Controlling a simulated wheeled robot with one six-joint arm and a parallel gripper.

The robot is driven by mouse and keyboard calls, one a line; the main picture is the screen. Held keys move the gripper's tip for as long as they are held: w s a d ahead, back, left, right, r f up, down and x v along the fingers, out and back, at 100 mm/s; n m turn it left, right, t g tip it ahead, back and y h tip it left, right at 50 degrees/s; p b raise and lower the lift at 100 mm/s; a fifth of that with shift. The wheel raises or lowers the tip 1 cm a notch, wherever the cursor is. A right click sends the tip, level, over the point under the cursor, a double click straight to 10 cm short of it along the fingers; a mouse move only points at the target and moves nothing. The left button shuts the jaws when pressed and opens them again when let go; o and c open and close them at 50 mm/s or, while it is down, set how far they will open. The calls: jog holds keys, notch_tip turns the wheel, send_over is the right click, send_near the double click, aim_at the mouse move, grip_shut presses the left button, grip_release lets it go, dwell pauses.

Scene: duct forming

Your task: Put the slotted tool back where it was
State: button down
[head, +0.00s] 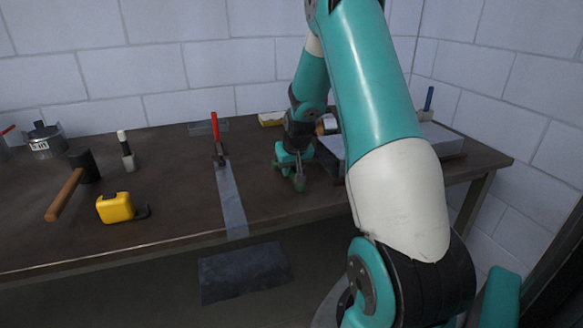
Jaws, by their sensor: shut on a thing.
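My gripper (297,178) is teal and points down, low over the right half of the workbench. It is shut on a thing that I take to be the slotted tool. The fingers hide most of it, and its slot and shape are too small to make out. I cannot tell whether it touches the bench top. A red-handled tool (216,132) stands to the left of my gripper, at the far part of a flat grey metal strip (230,198).
On the workbench (165,195), a yellow tape measure (115,208), a mallet (66,193) and a black-and-white tool (126,150) lie left. A metal box-like piece (440,138) and a blue-handled tool (428,99) are right, partly behind my arm. Bench between strip and gripper is clear.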

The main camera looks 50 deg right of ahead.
jog(key=shift+f, duration=0.3)
jog(key=c, duration=0.8)
grip_release()
jog(key=shift+c, duration=0.2)
jog(key=shift+r, duration=0.1)
jog(key=v, duration=1.7)
jog(key=shift+s, duration=0.15)
